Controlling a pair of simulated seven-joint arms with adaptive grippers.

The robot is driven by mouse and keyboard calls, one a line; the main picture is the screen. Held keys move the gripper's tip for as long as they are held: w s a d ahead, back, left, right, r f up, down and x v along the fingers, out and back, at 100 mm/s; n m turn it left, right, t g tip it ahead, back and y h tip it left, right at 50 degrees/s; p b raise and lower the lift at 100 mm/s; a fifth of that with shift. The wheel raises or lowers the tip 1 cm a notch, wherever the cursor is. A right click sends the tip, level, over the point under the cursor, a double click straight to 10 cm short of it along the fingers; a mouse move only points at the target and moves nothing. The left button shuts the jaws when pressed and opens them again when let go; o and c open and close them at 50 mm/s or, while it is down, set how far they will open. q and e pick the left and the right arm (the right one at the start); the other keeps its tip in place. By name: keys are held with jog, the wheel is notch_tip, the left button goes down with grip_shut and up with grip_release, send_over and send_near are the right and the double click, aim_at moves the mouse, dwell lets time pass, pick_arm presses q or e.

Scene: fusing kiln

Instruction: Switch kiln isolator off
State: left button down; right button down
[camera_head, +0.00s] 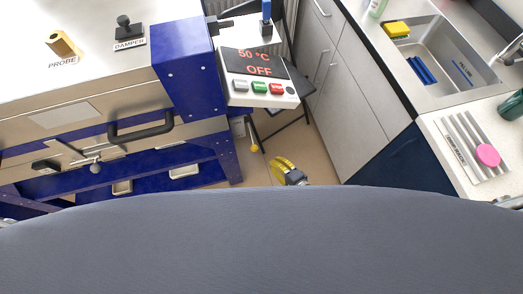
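The kiln (60,100) is a steel and blue unit at the left. Its control box (259,92) has a display reading "50 °C OFF" above grey, green and red buttons. No part is labelled as the isolator; a blue upright part (266,12) stands behind the display, and a yellow knob (255,149) hangs below the box. I cannot tell if either is the isolator. My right gripper (284,167), yellow and dark, shows partly above my grey body edge, below and right of the yellow knob, apart from it in the picture. Its fingertips are unclear. My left gripper is not visible.
A black drawer-like handle (141,131) and a ball-ended lever (95,167) are on the kiln front. A damper knob (124,24) and yellow probe (61,43) are on top. A sink (440,70) and grey cabinets (365,100) stand right. Some floor shows between.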

jog(key=x, duration=1)
jog(key=shift+a+f, duration=0.1)
dwell(0.3)
